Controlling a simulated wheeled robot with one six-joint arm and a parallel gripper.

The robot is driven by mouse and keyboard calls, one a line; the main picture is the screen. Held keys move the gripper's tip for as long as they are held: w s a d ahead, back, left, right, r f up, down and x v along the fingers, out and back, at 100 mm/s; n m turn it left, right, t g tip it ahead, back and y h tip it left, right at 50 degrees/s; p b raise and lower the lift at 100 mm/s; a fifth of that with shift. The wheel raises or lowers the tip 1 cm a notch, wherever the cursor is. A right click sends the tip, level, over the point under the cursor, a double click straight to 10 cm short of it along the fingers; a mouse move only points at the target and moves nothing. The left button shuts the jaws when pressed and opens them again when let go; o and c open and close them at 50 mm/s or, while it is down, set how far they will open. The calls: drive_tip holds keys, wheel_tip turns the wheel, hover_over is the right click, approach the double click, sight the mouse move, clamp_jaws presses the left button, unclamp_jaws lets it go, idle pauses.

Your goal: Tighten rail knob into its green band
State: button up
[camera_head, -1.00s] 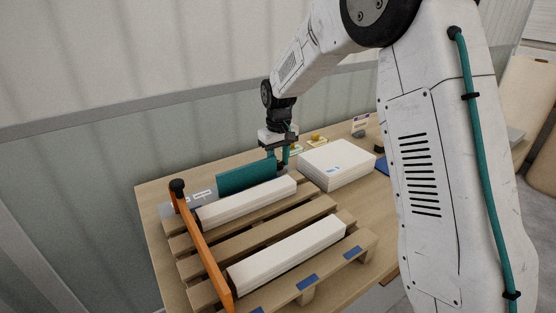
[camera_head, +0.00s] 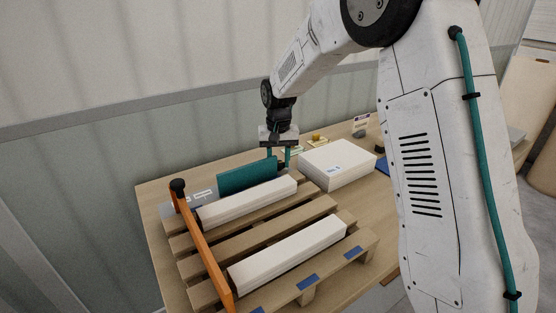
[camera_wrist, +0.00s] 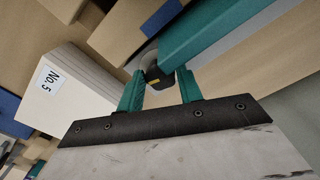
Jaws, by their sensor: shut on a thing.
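The teal rail (camera_head: 247,174) stands behind the pallet in the head view, and its end shows in the wrist view (camera_wrist: 222,32). A dark round knob (camera_wrist: 158,74) with a small yellow mark and a pale disc behind it sits at the end of the rail. My gripper (camera_wrist: 160,80) has its two teal fingers on either side of the knob and is shut on it. In the head view my gripper (camera_head: 279,159) points down at the rail's right end, where the knob is mostly hidden. I cannot make out a green band on a scale.
A wooden pallet (camera_head: 292,222) holds two long white boxes, with an orange bar (camera_head: 205,247) across its left end. A white stack (camera_head: 337,164), labelled No. 5 in the wrist view (camera_wrist: 65,92), stands close right of my gripper. Small yellow items (camera_head: 316,139) lie behind.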

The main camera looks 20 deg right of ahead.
idle(0.3)
drive_tip(key=o, duration=1)
drive_tip(key=shift+r, duration=3.9)
